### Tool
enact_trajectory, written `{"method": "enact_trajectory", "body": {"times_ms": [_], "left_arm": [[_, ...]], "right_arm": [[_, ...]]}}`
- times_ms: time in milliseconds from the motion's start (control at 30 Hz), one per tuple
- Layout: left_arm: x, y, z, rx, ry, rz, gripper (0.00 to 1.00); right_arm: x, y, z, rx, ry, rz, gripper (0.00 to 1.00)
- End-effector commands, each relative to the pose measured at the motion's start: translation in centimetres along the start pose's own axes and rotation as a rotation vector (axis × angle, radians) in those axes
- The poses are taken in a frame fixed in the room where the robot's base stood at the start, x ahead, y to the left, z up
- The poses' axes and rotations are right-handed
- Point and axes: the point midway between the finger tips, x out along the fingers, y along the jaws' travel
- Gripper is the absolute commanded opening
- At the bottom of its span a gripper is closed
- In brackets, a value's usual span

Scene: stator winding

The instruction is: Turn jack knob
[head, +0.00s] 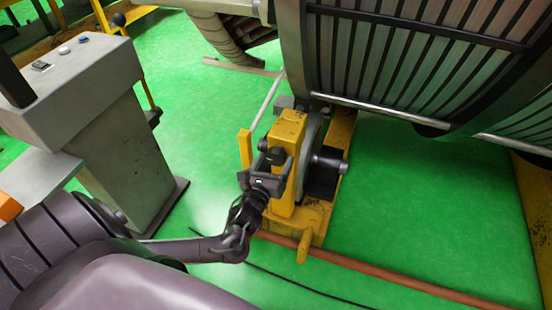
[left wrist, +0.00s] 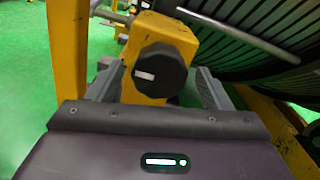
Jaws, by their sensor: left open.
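The jack is a yellow block (head: 287,130) on a yellow base beside the large stator. Its black round knob (left wrist: 160,72) has a small white label and faces my left wrist camera. In the head view, a dark knob (head: 276,156) shows just above my left gripper (head: 267,176). My left gripper is open and empty. In the left wrist view its grey fingers (left wrist: 157,88) stand left and right of the knob, with a gap on both sides. I cannot tell how far the fingertips reach along the knob. My right gripper is not in view.
The large slatted stator (head: 420,60) fills the upper right. A grey control pedestal (head: 110,130) stands at the left. A yellow post (head: 245,150) rises close to the left of my gripper. A brown pipe (head: 380,274) and a black cable lie on the green floor.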

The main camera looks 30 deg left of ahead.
Motion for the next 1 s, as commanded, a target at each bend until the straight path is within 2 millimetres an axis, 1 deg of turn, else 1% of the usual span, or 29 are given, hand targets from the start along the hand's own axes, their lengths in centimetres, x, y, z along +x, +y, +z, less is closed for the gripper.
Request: {"method": "enact_trajectory", "body": {"times_ms": [33, 100, 200, 467, 567, 800, 833, 1000], "left_arm": [[0.7, 0.0, -0.1, 0.000, -0.002, 0.001, 0.73], [1.4, 0.0, -0.1, -0.002, -0.001, 0.000, 0.73], [1.9, 0.0, -0.1, -0.002, 0.000, 0.001, 0.73], [2.1, 0.0, -0.1, -0.002, 0.001, 0.001, 0.73], [2.1, 0.0, -0.1, -0.002, 0.001, 0.001, 0.63], [2.1, 0.0, -0.1, -0.002, 0.001, 0.001, 0.31], [2.1, 0.0, -0.1, -0.002, 0.001, 0.001, 0.29], [2.1, 0.0, 0.0, -0.010, 0.002, 0.001, 0.29]], "right_arm": [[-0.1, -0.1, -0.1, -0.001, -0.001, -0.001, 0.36], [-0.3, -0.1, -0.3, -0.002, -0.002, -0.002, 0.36], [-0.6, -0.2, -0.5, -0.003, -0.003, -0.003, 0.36], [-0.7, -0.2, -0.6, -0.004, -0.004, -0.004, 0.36], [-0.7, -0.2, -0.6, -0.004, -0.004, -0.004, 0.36], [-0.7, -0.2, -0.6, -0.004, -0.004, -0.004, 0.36], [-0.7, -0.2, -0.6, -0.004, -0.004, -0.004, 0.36], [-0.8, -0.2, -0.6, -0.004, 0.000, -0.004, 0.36]]}}
